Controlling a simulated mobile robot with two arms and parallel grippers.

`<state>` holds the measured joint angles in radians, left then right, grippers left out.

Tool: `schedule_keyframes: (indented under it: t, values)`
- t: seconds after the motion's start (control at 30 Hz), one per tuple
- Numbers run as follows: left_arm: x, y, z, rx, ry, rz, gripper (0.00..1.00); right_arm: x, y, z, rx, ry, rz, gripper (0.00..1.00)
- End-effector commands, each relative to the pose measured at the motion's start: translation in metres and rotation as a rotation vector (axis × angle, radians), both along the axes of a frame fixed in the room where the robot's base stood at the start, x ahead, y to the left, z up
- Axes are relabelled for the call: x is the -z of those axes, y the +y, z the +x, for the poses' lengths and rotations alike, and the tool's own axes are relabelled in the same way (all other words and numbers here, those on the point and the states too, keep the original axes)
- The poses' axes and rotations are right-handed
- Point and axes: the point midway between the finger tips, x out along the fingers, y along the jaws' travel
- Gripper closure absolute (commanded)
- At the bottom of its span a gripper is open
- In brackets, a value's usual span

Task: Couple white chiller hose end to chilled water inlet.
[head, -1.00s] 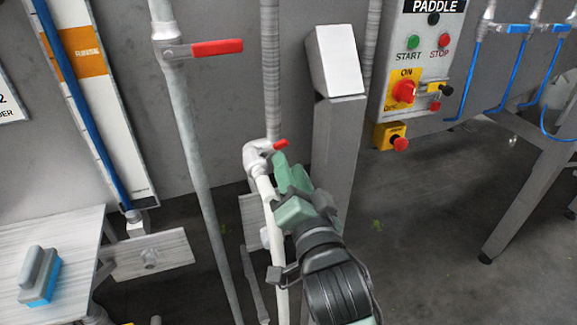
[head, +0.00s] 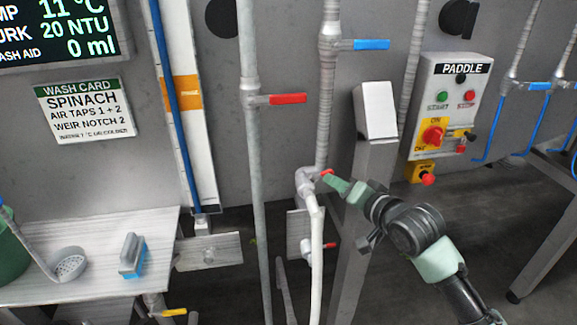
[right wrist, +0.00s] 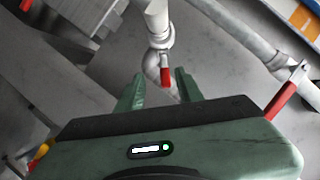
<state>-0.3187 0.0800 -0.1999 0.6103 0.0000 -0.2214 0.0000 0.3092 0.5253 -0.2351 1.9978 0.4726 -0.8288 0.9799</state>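A grey elbow fitting (head: 305,180) sits at the foot of the wall pipe with the blue lever. The white hose (head: 316,265) hangs below it, its upper end meeting the fitting; whether it is locked on I cannot tell. A small red lever (head: 326,173) is on the fitting. My right gripper (head: 335,183) is just right of that lever. In the right wrist view, its green fingers (right wrist: 160,92) are spread apart, with the red lever (right wrist: 166,77) and elbow (right wrist: 151,66) just beyond and between them. The white hose (right wrist: 157,14) shows above. My left gripper is not in view.
A slanted grey post (head: 362,190) stands close behind my right gripper. A vertical pipe with a red lever (head: 288,98) is left of the fitting. Another red-lever valve (head: 308,247) is low behind the hose. The paddle panel (head: 448,105) is to the right.

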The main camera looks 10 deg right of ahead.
Motion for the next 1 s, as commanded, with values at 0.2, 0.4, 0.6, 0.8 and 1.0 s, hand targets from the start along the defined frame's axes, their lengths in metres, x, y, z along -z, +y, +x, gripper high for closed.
schedule_keyframes:
  t: [0.2, 0.4, 0.6, 0.8, 1.0]
  values:
    - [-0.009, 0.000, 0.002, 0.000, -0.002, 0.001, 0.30, -0.015, -0.011, 0.017, 0.009, 0.001, 0.031, 0.64]
    - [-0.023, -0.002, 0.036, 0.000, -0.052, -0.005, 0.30, -0.007, -0.001, 0.046, 0.009, 0.002, 0.031, 0.64]
    - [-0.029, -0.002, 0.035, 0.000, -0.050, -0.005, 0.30, 0.002, 0.008, 0.070, 0.009, 0.002, 0.030, 0.64]
    - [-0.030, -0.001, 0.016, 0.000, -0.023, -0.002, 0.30, 0.006, 0.011, 0.078, 0.007, -0.001, 0.028, 0.64]
    - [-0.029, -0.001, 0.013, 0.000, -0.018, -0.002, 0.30, 0.006, 0.011, 0.078, 0.007, -0.001, 0.028, 0.64]
